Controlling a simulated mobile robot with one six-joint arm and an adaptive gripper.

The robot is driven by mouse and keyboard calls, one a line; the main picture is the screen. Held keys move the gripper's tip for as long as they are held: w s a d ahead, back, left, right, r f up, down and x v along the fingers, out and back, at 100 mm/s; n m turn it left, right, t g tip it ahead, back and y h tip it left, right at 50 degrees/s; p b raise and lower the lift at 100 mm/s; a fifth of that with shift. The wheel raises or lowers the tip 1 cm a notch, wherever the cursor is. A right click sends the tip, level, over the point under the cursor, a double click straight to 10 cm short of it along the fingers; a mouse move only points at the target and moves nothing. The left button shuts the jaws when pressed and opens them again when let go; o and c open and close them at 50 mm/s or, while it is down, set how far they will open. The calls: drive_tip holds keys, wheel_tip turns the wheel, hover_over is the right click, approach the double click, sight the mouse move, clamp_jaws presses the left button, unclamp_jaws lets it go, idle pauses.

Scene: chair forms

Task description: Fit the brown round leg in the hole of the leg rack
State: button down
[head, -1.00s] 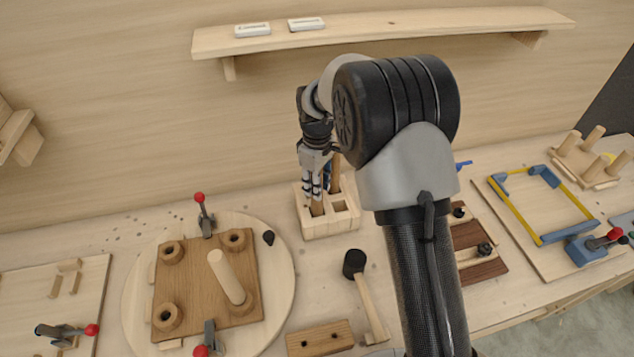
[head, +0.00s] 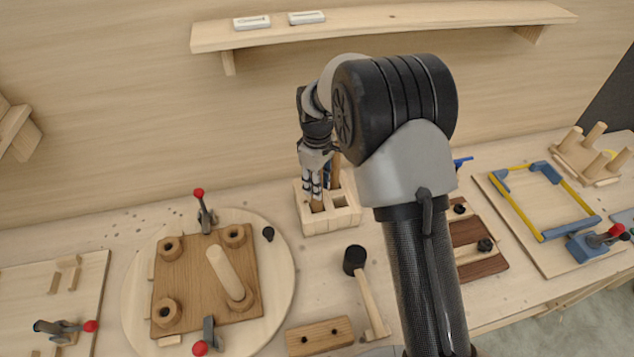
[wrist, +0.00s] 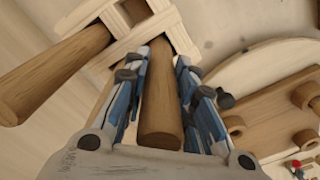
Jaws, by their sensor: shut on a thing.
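My gripper (head: 312,190) points down over the leg rack (head: 332,226), a pale wooden block with square openings. It is shut on a brown round leg (wrist: 160,110), which lies between the blue-lined fingers in the wrist view. The leg's lower part (head: 317,208) shows just below the fingertips, at the rack's front left opening. It appears to be in that opening, but how deep it sits is hidden. The leg rack also shows at the top of the wrist view (wrist: 120,48). Another brown leg (wrist: 55,72) stands in a different opening, partly behind my gripper in the head view.
A round board (head: 281,290) with a brown seat plate (head: 190,285), one upright leg and red-tipped clamps lies left of the rack. A black-headed mallet (head: 355,262) lies in front. A wall shelf (head: 390,22) is above. My arm hides the area right of the rack.

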drive_tip(key=c, duration=1.2)
unclamp_jaws()
drive_tip(key=shift+c, duration=0.2)
wheel_tip(320, 180, up, 12)
drive_tip(key=shift+f, duration=0.1)
